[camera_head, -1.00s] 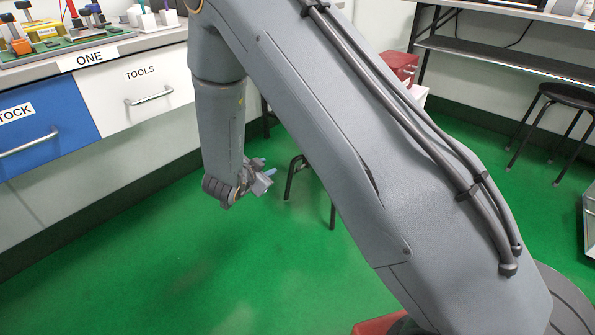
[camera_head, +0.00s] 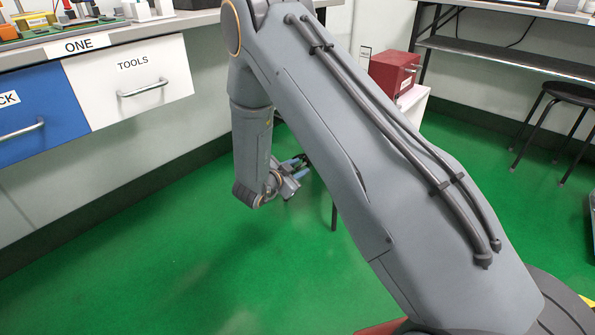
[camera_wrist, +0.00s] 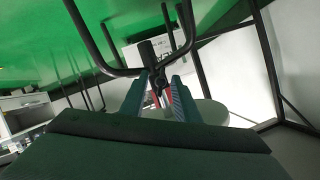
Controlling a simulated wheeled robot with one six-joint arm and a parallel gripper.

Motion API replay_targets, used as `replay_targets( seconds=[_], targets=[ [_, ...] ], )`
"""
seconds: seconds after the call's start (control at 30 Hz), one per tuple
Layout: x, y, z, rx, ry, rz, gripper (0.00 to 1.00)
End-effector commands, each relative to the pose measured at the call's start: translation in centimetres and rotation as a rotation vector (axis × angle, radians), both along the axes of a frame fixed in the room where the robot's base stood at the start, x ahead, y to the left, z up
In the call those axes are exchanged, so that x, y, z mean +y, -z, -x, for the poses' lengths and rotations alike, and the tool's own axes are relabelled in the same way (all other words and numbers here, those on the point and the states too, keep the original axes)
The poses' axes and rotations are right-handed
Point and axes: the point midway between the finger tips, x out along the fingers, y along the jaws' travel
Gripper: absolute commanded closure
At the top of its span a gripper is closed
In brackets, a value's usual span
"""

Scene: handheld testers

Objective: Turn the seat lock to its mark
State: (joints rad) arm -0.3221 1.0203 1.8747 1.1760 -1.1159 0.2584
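My gripper (camera_head: 297,172) hangs low over the green floor in the head view, pointing right. Its two blue-grey fingers show in the wrist view (camera_wrist: 161,84), apart with a gap between them, and nothing is clearly held. Past the fingers in the wrist view are a dark bent tube frame (camera_wrist: 107,62), a short dark post and a pale round disc (camera_wrist: 212,111); how they join is unclear. I cannot make out the seat lock or its mark. In the head view a dark leg (camera_head: 334,216) stands beyond my gripper, with the rest hidden behind my arm.
A bench with a white TOOLS drawer (camera_head: 130,82) and a blue drawer (camera_head: 35,118) runs along the left. A red box (camera_head: 394,74) sits on a white stand at the back. A black stool (camera_head: 570,94) stands at right. Green floor is clear at lower left.

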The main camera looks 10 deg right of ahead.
Motion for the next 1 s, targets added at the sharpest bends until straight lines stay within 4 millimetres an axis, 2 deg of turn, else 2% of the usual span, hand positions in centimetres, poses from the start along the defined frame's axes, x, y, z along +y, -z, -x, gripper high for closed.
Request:
replay_targets(
  seconds=[0.27,0.4,0.43,0.67,1.0],
  targets=[
    [-0.11,-0.02,-0.11,0.000,0.000,0.000,0.73],
    [-0.07,-0.01,-0.10,-0.001,-0.001,0.000,0.97],
    [-0.08,-0.01,-0.09,-0.001,-0.001,0.000,1.00],
    [-0.03,-0.12,-0.06,0.018,-0.001,0.013,1.00],
    [0.10,-0.38,-0.09,0.197,-0.001,0.142,1.00]
  ],
)
